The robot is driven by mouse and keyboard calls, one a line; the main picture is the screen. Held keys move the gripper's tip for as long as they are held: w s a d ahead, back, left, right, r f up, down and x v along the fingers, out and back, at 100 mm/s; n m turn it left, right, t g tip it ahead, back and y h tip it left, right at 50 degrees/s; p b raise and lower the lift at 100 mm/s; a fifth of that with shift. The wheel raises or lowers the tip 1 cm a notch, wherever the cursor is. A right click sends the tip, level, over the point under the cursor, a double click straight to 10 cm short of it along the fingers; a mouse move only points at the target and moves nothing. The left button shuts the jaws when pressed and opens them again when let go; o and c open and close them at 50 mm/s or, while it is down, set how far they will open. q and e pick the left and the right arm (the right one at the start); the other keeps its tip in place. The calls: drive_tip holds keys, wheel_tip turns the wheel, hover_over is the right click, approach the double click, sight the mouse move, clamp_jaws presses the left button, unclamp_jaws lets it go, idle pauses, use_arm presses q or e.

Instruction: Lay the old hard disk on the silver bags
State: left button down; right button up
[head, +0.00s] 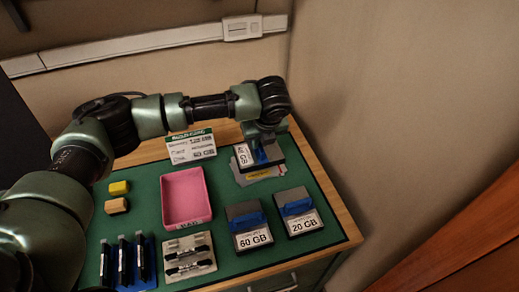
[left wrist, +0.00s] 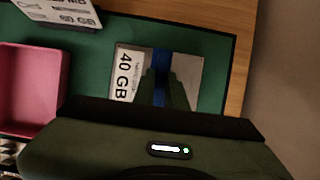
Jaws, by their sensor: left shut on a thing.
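My left gripper (head: 261,148) is shut on the blue grip of a hard disk labelled 40 GB (head: 243,155). The disk also shows in the left wrist view (left wrist: 125,74), with the fingers (left wrist: 163,90) on its blue strip. In the head view the silver bags (head: 243,179) lie under the disk, with a yellow label at their near side; the disk covers most of them. I cannot tell whether the disk touches the bags. Two other hard disks, 60 GB (head: 251,240) and 20 GB (head: 303,223), stand nearer on the green mat. My right gripper is not in view.
A pink tray (head: 187,224) stands left of the disks. A white sign (head: 191,147) stands behind it. The wall is close on the right.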

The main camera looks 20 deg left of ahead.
sight(261, 147)
use_arm(q)
wheel_tip(261, 147, down, 4)
idle(0.4)
drive_tip(key=c, duration=1.5)
unclamp_jaws()
drive_tip(key=shift+f, duration=0.1)
drive_tip(key=shift+o, duration=0.2)
drive_tip(key=v, duration=1.2)
